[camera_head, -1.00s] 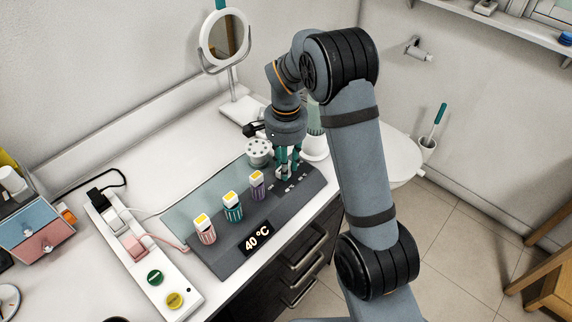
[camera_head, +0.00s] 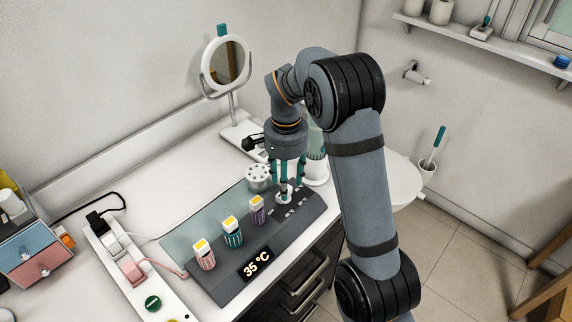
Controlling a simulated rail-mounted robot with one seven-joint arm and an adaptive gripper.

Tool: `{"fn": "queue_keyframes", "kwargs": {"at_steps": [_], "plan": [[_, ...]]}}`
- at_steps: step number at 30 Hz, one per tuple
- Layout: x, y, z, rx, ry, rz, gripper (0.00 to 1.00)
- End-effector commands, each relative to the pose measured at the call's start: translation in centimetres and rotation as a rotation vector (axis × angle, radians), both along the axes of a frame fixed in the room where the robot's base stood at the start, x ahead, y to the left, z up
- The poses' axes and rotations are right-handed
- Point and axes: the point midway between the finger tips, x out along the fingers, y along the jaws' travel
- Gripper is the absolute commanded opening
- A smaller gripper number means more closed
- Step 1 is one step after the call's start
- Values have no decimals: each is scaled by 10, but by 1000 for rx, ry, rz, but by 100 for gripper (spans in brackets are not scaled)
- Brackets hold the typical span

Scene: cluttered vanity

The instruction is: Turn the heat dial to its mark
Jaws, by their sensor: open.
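The heat dial (camera_head: 284,197) is a small pale knob at the right end of a dark grey control panel (camera_head: 222,281). Small printed temperature marks lie around it, too small to read surely. My gripper (camera_head: 286,183) points down over the dial, with its teal fingers spread open. The fingers hide part of the dial, and I cannot tell whether they touch it.
Pink (camera_head: 204,256), teal (camera_head: 232,232) and purple (camera_head: 257,211) yellow-topped pieces stand in a row left of the dial. A round white holder (camera_head: 257,177) is behind the panel. A mirror (camera_head: 224,62) stands at the back. A power strip (camera_head: 119,248) lies left.

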Motion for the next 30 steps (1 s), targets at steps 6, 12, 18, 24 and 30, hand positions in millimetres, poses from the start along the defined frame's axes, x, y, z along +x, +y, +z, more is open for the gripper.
{"fn": "queue_keyframes", "kwargs": {"at_steps": [6, 12, 18, 24, 30], "plan": [[1, 0, 49, 2, -5, -1, 46], [1, 0, 76, 1, -3, -1, 46], [0, 0, 84, 0, 0, 0, 46], [0, 0, 84, 0, 0, 0, 46], [0, 0, 84, 0, 0, 0, 46]]}}
